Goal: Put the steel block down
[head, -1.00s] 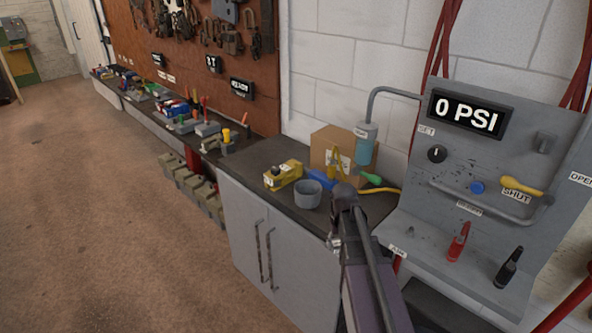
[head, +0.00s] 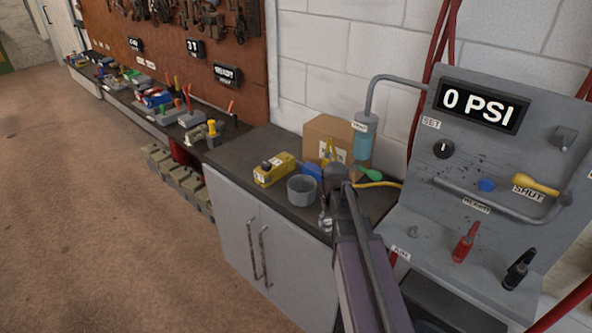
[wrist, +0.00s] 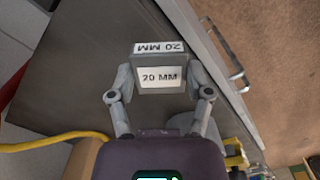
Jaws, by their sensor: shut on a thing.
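The steel block (wrist: 160,77) is a grey block with white "20 MM" labels, seen in the wrist view. My gripper (wrist: 158,84) is shut on it, with one finger on each side. The block is over the dark bench top (wrist: 75,85); I cannot tell whether it touches it. In the head view my arm hides the block, and its end is over the right part of the bench top (head: 262,147), just right of the grey cup.
The grey cup (head: 301,191), a yellow tool (head: 273,170), a blue item (head: 312,172) and a cardboard box (head: 325,135) stand close by. A yellow hose (wrist: 45,143) crosses the bench. The panel (head: 420,205) reading 0 PSI rises at right. Bare bench lies left of the yellow tool.

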